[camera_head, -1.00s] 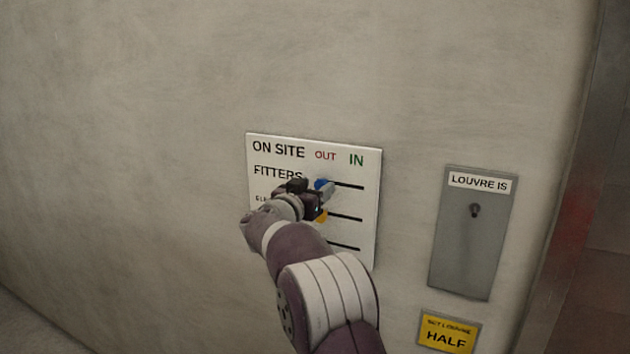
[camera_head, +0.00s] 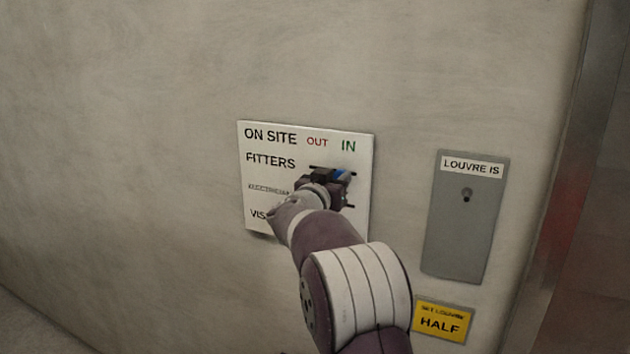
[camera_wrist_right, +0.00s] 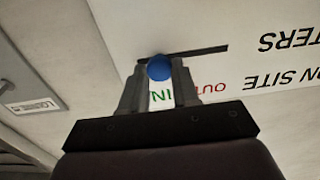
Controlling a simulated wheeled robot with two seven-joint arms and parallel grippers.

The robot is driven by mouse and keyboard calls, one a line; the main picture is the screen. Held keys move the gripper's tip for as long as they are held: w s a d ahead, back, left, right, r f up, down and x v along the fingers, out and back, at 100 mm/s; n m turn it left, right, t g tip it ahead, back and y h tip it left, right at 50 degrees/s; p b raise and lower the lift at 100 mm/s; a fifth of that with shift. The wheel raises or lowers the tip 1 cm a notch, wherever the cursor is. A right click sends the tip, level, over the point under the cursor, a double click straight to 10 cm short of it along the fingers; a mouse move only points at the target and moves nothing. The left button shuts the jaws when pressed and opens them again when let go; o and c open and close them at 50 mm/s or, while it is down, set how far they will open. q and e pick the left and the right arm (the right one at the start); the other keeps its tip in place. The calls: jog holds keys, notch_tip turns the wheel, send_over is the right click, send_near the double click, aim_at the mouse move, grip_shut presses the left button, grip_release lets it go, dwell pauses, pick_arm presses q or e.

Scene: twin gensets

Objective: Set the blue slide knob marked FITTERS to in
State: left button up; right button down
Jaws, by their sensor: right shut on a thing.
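The white ON SITE board (camera_head: 270,205) is on the wall, with OUT in red and IN in green at its top. There the knob is near the slot's IN end, with most of the dark slot (camera_wrist_right: 205,51) running toward OUT. My left gripper is not in view.
My right arm hides most of the lower rows. A grey LOUVRE IS panel (camera_head: 462,225) with a small dark knob (camera_head: 466,194) is to the right. A yellow HALF sign (camera_head: 442,320) is below it. The wall left of the board is bare.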

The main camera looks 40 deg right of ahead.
jog(key=shift+s+d, duration=0.25)
jog(key=shift+s, duration=0.2)
jog(key=c, duration=0.8)
grip_release()
jog(key=shift+s, duration=0.15)
jog(key=shift+c, duration=0.2)
jog(key=shift+s, duration=0.15)
jog(key=b+v, duration=0.3)
jog(key=v, duration=0.9)
jog(key=shift+s+a, duration=0.15)
jog(key=shift+a, duration=0.05)
jog(key=shift+r, duration=0.1)
